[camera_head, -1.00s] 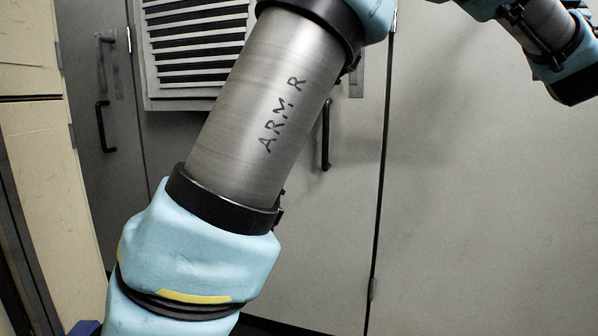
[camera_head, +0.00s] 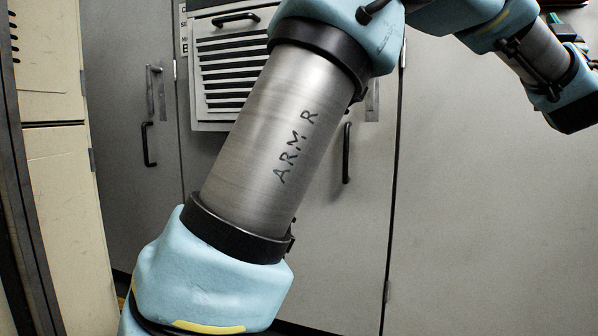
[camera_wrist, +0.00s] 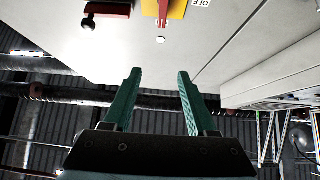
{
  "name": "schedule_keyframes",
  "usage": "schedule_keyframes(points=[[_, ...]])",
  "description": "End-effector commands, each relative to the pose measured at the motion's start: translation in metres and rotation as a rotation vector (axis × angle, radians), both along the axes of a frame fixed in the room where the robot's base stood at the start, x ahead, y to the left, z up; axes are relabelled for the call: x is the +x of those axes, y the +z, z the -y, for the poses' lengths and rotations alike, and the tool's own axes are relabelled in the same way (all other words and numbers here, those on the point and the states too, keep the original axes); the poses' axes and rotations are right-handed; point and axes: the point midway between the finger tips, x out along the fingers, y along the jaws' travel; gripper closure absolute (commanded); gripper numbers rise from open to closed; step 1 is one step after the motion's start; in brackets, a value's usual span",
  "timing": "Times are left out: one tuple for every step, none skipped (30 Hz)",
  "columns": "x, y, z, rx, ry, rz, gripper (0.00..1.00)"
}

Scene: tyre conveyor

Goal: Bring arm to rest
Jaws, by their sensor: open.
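My gripper (camera_wrist: 158,95) shows in the wrist view with its two green fingers apart and nothing between them. Past the fingertips are a pale cabinet face and a dark ceiling. My arm (camera_head: 285,140), silver with light blue joint covers and marked "ARM R", crosses the head view from lower left to upper right. The gripper itself is outside the head view.
Grey cabinets (camera_head: 480,180) with black handles (camera_head: 346,153) stand behind my arm. A louvred vent panel (camera_head: 225,75) is at the upper left, and a beige cabinet (camera_head: 60,190) at the left edge. The wrist view shows a yellow and red switch (camera_wrist: 163,10) on the pale panel (camera_wrist: 220,40).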

Motion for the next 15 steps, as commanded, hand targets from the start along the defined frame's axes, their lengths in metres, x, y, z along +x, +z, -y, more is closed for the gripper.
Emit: schedule_keyframes(points=[[0.006, -0.004, -0.001, 0.018, -0.005, -0.009, 0.43], [0.01, -0.007, -0.002, 0.029, -0.01, -0.014, 0.43], [0.015, -0.01, -0.003, 0.042, -0.016, -0.022, 0.43], [0.019, -0.014, -0.004, 0.055, -0.02, -0.03, 0.43], [0.024, -0.017, -0.005, 0.069, -0.024, -0.037, 0.43], [0.03, -0.022, -0.006, 0.086, -0.03, -0.047, 0.43], [0.035, -0.026, -0.007, 0.101, -0.034, -0.057, 0.43], [0.041, -0.032, -0.009, 0.117, -0.039, -0.069, 0.43], [0.048, -0.038, -0.011, 0.138, -0.046, -0.084, 0.43], [0.055, -0.044, -0.014, 0.157, -0.05, -0.097, 0.43], [0.061, -0.05, -0.016, 0.174, -0.055, -0.112, 0.43], [0.07, -0.059, -0.021, 0.201, -0.061, -0.135, 0.43], [0.077, -0.066, -0.024, 0.22, -0.066, -0.153, 0.43], [0.084, -0.074, -0.028, 0.242, -0.072, -0.173, 0.43], [0.094, -0.085, -0.034, 0.27, -0.077, -0.203, 0.43]])
